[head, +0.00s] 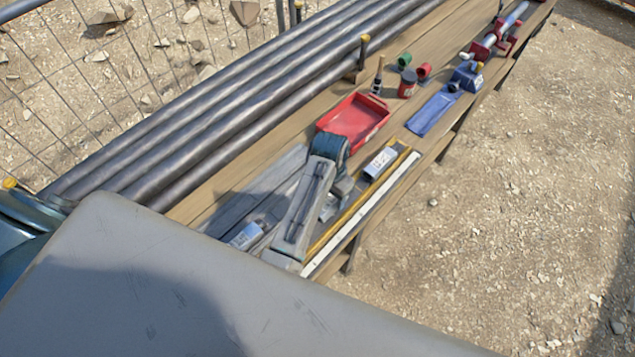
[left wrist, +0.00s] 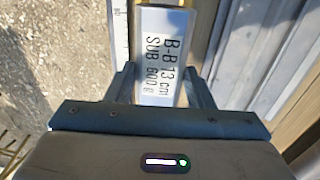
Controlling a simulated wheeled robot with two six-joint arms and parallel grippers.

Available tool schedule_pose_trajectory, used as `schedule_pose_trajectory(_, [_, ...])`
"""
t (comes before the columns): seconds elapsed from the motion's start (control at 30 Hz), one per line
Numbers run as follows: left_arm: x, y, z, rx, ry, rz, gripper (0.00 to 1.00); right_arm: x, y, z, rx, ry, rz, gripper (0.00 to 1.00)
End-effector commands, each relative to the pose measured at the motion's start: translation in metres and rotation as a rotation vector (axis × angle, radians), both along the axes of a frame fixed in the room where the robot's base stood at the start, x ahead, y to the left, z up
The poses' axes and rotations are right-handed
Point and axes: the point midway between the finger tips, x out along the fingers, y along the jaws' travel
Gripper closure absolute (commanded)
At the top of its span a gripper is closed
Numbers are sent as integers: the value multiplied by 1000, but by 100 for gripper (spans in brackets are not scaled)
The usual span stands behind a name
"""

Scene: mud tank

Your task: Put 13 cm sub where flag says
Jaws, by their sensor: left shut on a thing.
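The 13 cm sub (left wrist: 163,55) is a pale block with a label that reads "B-B 13 cm SUB 600 g" in the left wrist view. My left gripper (left wrist: 160,88) is shut on it, with a finger on each side. In the head view my left gripper (head: 340,190) is low over the near part of the bench, partly hidden by its own arm, and the sub (head: 328,209) shows only as a pale patch. I cannot make out a flag. My right gripper is not in view.
Two other labelled blocks lie on the bench, one by the yellow strip (head: 380,163) and one nearer (head: 245,236). A white ruler (head: 362,214) runs along the edge. A red tray (head: 322,126) and a blue mat (head: 433,113) lie beyond. Long pipes (head: 230,105) line the left.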

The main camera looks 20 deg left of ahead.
Motion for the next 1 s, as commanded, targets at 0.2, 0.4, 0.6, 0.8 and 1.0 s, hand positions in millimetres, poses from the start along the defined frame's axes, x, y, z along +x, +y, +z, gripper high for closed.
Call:
schedule_pose_trajectory(0.2, [0, -1, -11, -1, 0, 0, 100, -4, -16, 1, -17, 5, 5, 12])
schedule_pose_trajectory(0.4, [0, -1, -31, -1, 0, 0, 100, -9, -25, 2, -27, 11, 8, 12])
schedule_pose_trajectory(0.6, [0, -1, -42, -2, -2, 0, 100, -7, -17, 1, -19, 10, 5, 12])
schedule_pose_trajectory(0.8, [0, -1, -45, -2, -2, 0, 100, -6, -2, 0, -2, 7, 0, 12])
schedule_pose_trajectory(1.0, [0, -1, -45, -2, -2, 0, 100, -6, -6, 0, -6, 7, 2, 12])
